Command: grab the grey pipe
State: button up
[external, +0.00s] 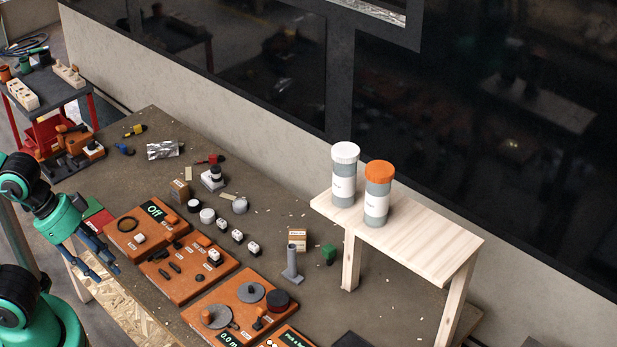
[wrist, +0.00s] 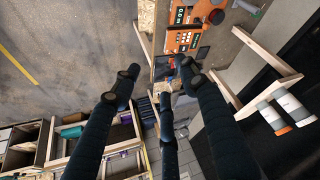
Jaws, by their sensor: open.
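The grey pipe (external: 291,262) stands upright on a flat foot on the brown workbench, near the middle of the external view. My gripper (external: 100,265) is at the left, over the bench's front left edge, well apart from the pipe. Its dark fingers are spread and empty. In the wrist view my gripper (wrist: 158,75) also shows open, with nothing between the fingers.
Orange panels (external: 182,261) with knobs lie along the bench front, between my gripper and the pipe. A small cardboard box (external: 298,240) and a green block (external: 328,253) stand close to the pipe. A wooden shelf (external: 430,250) with two canisters stands to the right.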

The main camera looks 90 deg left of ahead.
jog(key=w+a+r+g+p, duration=0.1)
jog(key=w+a+r+p, duration=0.15)
jog(key=w, duration=0.45)
jog(key=w+a+r+g+p, duration=0.1)
jog(key=w+a, duration=0.2)
jog(key=w, duration=0.5)
jog(key=g+p, duration=0.4)
jog(key=p, duration=0.3)
send_over(291, 246)
jog(key=shift+n, duration=0.4)
notch_tip(291, 246, down, 27)
jog(key=shift+d+f, duration=0.1)
jog(key=shift+d, duration=0.05)
jog(key=shift+a+f, duration=0.25)
jog(key=shift+f, duration=0.1)
